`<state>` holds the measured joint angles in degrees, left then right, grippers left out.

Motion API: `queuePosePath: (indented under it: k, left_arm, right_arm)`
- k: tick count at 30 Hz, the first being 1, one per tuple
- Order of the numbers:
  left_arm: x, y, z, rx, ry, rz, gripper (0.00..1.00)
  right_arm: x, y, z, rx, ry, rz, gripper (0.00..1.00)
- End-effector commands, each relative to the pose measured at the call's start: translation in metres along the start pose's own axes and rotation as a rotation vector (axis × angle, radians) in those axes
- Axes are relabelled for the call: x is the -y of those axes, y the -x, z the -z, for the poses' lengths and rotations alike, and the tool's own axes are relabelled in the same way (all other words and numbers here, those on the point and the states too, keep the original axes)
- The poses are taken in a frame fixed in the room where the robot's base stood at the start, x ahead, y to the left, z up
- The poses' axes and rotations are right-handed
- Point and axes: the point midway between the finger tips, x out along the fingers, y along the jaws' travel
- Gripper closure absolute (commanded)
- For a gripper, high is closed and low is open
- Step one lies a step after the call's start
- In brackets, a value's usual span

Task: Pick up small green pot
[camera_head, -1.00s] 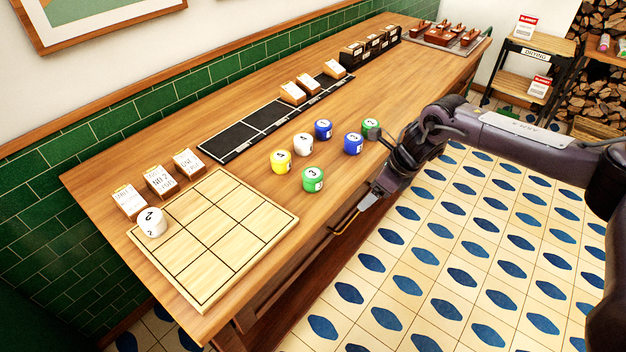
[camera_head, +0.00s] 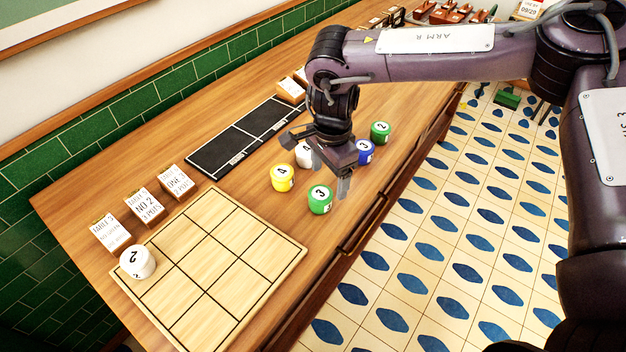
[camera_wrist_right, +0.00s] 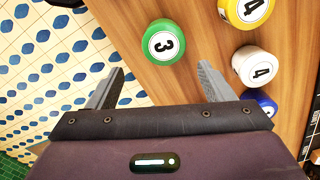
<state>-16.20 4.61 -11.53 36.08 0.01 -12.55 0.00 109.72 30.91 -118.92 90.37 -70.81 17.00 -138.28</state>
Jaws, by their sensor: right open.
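Two green pots stand on the wooden counter (camera_head: 160,120). One green pot marked 3 (camera_head: 320,199) is nearest the counter's front edge; it also shows in the right wrist view (camera_wrist_right: 163,42), ahead of and between the fingertips. Another green pot marked 2 (camera_head: 380,133) stands farther back to the right; which is smaller I cannot tell. My right gripper (camera_head: 317,163) is open and empty, above and just behind the pot marked 3. Its spread fingers also show in the right wrist view (camera_wrist_right: 160,71), apart from that pot. My left gripper is out of view.
Close by stand a yellow pot (camera_head: 282,178), a white pot (camera_head: 304,154), partly behind my gripper, and a blue pot (camera_head: 365,152). A gridded wooden board (camera_head: 190,300) with another white pot (camera_head: 137,262) lies at left. A black mat (camera_head: 215,152) lies behind.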

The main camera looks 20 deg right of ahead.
Motion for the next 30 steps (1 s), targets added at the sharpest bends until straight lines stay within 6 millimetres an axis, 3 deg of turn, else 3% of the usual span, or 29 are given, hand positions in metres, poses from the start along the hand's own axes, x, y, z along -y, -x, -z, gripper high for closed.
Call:
queuePosePath:
  k: [5,15,21,28,30]
  left_arm:
    - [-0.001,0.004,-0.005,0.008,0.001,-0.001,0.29]
    - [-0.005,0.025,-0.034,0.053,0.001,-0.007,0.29]
    - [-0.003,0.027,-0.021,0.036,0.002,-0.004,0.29]
    - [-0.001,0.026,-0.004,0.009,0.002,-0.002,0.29]
    - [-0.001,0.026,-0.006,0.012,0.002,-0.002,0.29]
  right_arm:
    - [-0.001,-0.013,-0.003,-0.013,0.022,-0.009,0.25]
    - [0.006,-0.054,-0.013,-0.012,0.021,-0.009,0.25]
    - [0.006,-0.076,-0.011,-0.012,0.019,-0.006,0.25]
    - [0.007,-0.078,-0.011,-0.011,0.018,-0.005,0.25]
    - [0.007,-0.078,-0.011,-0.011,0.018,-0.005,0.35]
